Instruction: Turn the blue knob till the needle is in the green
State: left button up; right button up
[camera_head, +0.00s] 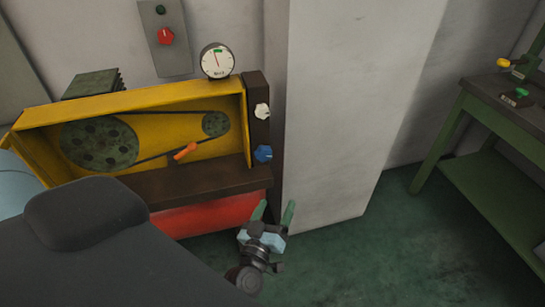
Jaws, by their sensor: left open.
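The blue knob (263,153) sits low on the dark upright panel at the right end of the yellow machine. The round white gauge (217,61) stands on top of the machine, with a short green band at the top of its dial. Its thin reddish needle points up and slightly left, close to the green band's left end; whether it is inside is too small to tell. My left gripper (274,210) is open and empty, with green fingers pointing up, below the blue knob and apart from it. My right gripper is out of view.
A white knob (262,111) is above the blue one. The yellow housing (130,101) holds pulleys, a belt and an orange handle (185,151). A pale pillar (335,120) stands close on the right. A green workbench (500,120) is at far right, with clear floor between.

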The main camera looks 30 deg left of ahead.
aim_at(263, 151)
pick_arm(q)
jog(key=w+a+n+g+y+b, duration=0.4)
jog(key=w+a+n+g+y, duration=0.3)
jog(key=n, duration=0.5)
jog(key=w+y, duration=0.2)
jog(key=w, duration=0.1)
jog(key=shift+a+r+n+y, duration=0.15)
jog(key=shift+r+n+y, duration=0.25)
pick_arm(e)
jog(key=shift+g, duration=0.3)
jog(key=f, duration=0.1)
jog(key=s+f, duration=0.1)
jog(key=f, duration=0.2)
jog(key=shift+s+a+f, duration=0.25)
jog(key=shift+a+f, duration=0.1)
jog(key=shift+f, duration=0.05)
pick_arm(q)
jog(key=shift+w, duration=0.1)
